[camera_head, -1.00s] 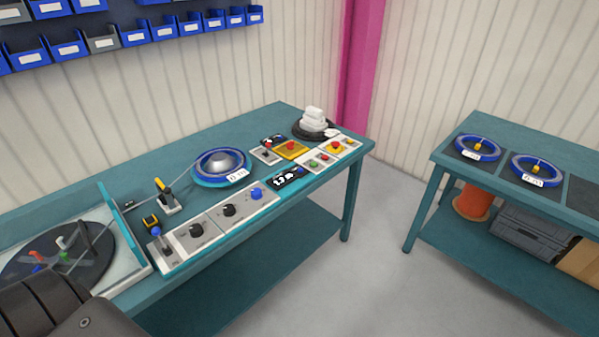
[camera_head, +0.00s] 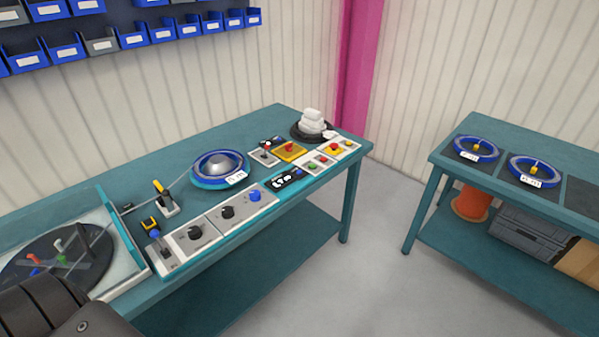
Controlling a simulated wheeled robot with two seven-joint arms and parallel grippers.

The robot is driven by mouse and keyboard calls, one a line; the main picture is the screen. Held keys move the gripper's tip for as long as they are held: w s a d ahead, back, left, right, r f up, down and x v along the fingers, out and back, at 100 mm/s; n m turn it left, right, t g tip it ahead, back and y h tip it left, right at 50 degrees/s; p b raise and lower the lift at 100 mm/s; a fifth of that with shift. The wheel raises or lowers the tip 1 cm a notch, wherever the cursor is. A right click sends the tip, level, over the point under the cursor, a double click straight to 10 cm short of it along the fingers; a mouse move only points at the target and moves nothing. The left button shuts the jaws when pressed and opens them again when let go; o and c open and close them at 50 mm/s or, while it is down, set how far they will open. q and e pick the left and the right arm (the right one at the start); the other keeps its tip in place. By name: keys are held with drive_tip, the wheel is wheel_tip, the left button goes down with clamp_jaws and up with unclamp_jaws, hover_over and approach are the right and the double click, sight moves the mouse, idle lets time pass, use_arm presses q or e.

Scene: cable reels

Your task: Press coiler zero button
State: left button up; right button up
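The coiler bench (camera_head: 130,220) carries a row of control panels along its front edge. A small black display (camera_head: 287,180) with white digits sits on the row, with a small blue button (camera_head: 299,172) at its right end. A larger blue knob or button (camera_head: 254,195) is on the white panel to its left, beside black knobs (camera_head: 227,212). I cannot read which one is marked zero. A dark part of my own body fills the lower left corner. Neither gripper shows, and nothing touches the panels.
A blue reel (camera_head: 219,168) lies behind the panels, and a dark turntable (camera_head: 45,262) is at the left. Red, yellow and green buttons (camera_head: 318,163) are farther right. A second bench (camera_head: 440,160) with blue reels stands at the right, across open floor.

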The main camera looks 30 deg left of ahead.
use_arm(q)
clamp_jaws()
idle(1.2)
